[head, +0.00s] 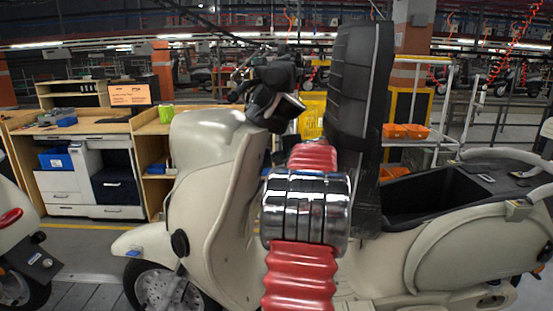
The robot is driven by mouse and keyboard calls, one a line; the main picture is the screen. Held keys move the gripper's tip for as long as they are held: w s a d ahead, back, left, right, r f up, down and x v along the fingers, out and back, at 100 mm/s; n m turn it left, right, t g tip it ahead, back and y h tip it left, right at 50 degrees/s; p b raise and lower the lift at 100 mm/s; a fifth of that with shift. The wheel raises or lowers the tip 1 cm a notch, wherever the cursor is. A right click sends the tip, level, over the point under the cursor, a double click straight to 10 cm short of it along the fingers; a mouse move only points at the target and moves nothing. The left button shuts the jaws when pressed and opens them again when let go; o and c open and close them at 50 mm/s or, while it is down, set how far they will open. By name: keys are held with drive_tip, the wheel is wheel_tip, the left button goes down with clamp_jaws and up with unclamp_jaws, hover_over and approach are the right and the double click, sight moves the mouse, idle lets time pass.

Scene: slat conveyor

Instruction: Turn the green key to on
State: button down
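A cream scooter (212,143) stands side-on in front of me, its front end to the left. Its dark handlebar area (268,88) is at the upper middle. I cannot make out the green key or its switch. My red, ribbed arm with a chrome joint rises through the middle of the view and covers part of the scooter's footwell and front of the seat area. My gripper cannot be made out; the far end of the arm is hidden behind its own joint.
The scooter's black seat (358,85) stands raised, over an open black storage bin (430,197). Other scooters show at the left (18,245) and right edges. Behind are a wooden workbench (75,127) with a green object (166,114), and a rack with orange bins (405,131).

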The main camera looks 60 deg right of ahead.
drive_tip(key=shift+a+f+m+g+y, duration=0.15)
drive_tip(key=shift+f+m+g+y, duration=0.2)
drive_tip(key=shift+g+y, duration=0.3)
drive_tip(key=shift+s+a+f+m+g+y, duration=0.2)
drive_tip(key=shift+m+g+y, duration=0.25)
drive_tip(key=shift+g+y, duration=0.2)
drive_tip(key=c, duration=1.8)
unclamp_jaws()
drive_tip(key=shift+r, duration=0.1)
